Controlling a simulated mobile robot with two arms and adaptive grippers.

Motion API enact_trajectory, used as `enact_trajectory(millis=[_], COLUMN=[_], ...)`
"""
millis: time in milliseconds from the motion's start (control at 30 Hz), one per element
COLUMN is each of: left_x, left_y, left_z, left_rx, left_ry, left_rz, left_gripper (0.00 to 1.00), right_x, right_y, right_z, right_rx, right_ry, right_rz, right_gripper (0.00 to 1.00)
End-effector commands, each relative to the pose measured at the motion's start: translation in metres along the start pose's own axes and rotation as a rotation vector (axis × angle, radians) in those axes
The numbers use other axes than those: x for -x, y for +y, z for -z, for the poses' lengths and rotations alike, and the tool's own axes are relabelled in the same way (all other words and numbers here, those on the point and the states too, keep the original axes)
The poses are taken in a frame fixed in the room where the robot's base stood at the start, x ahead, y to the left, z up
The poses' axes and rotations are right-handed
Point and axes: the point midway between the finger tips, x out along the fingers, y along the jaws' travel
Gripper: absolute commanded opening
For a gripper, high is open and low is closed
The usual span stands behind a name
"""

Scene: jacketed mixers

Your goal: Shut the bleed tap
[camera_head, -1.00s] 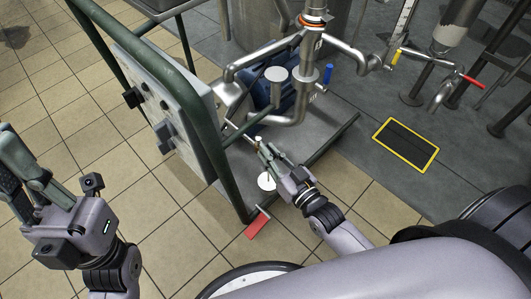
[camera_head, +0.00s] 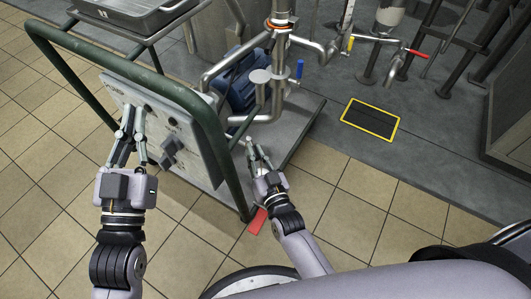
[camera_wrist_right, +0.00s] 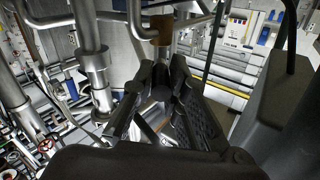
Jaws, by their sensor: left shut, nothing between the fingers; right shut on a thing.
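I cannot tell for certain which fitting is the bleed tap. Blue (camera_head: 300,69), yellow (camera_head: 350,43) and red (camera_head: 419,53) handles sit on the steel pipework. My right gripper (camera_head: 251,146) is low beside the trolley's green frame, below the pipe bend. It is shut on a small part that the fingers mostly hide. In the right wrist view its fingers (camera_wrist_right: 162,78) close just below a brown-banded pipe end (camera_wrist_right: 162,29). My left gripper (camera_head: 134,108) is shut and empty, its tips in front of the grey control panel, left of the dark knob (camera_head: 172,146).
A blue motor (camera_head: 238,82) sits behind on the trolley base. A red plate (camera_head: 257,221) is near the floor. A yellow-edged dark mat (camera_head: 371,119) lies right; tiles below are free.

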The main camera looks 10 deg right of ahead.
Motion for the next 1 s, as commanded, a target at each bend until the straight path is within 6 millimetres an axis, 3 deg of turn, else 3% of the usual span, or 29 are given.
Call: enact_trajectory(millis=[467, 500, 700, 800, 1000], left_x=[0.0001, 0.0001, 0.0001, 0.0001, 0.0001], left_y=[-0.0003, -0.0003, -0.0003, -0.0003, -0.0002], left_z=[-0.0021, -0.0021, -0.0020, -0.0018, -0.0017], left_rx=[-0.001, -0.001, -0.001, -0.001, 0.000], left_ry=[-0.011, -0.011, -0.010, -0.010, -0.009], left_rz=[0.001, 0.001, 0.001, 0.001, 0.000], left_gripper=[0.00, 0.00, 0.00, 0.00, 0.00], right_x=[-0.0024, -0.0024, -0.0024, -0.0023, -0.0020], right_y=[-0.0046, -0.0046, -0.0048, -0.0046, -0.0041], right_z=[0.0013, 0.0013, 0.0014, 0.0010, 0.0001], right_rx=[-0.001, -0.001, -0.001, 0.000, 0.000], right_ry=[0.006, 0.006, 0.006, 0.005, 0.003], right_rz=[0.000, 0.000, 0.000, 0.000, -0.001], right_gripper=[0.00, 0.16, 0.30, 0.35, 0.35])
